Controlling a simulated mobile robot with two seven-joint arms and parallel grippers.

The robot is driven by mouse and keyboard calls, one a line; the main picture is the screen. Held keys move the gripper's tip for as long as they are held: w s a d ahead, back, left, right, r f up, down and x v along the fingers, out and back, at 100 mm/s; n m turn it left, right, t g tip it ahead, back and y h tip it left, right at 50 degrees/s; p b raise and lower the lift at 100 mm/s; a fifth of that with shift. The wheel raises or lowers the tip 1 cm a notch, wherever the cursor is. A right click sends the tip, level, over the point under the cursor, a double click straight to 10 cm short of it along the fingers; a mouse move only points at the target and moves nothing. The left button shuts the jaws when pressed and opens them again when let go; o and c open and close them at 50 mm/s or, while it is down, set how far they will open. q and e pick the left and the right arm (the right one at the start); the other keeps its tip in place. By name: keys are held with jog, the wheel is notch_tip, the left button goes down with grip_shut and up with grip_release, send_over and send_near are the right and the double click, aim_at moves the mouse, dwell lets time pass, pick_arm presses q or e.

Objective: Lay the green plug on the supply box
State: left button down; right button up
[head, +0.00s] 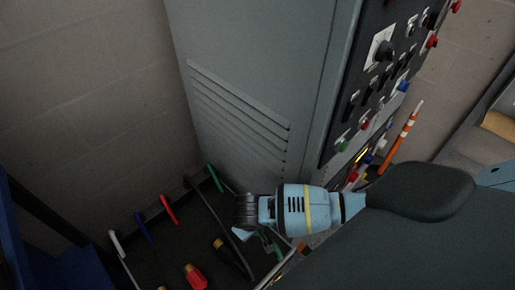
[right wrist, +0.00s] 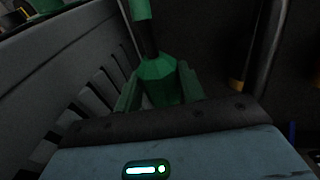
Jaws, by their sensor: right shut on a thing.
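My right gripper (head: 262,238) points down beside the louvred side of a tall grey cabinet (head: 255,75). In the right wrist view it is shut on the green plug (right wrist: 160,75), which has a faceted body and a dark neck leading to a green upper part. In the head view, green shows just below the gripper, partly hidden by it. I cannot tell whether the grey cabinet is the supply box; no other clear box shows. My left gripper is not in view.
Red (head: 168,209), blue (head: 145,227), white (head: 117,243) and green (head: 215,178) rods stand at the wall side. A red-ended plug (head: 195,277) and dark cables lie below. A control panel (head: 377,75) with knobs and an orange-striped rod (head: 400,137) are at the right.

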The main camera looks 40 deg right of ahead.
jog(key=shift+w+a+f+b, duration=0.1)
jog(key=shift+w+f+b, duration=0.5)
jog(key=shift+f+b, duration=0.3)
jog(key=shift+f, duration=0.6)
jog(key=shift+f+b, duration=0.6)
jog(key=shift+f, duration=0.5)
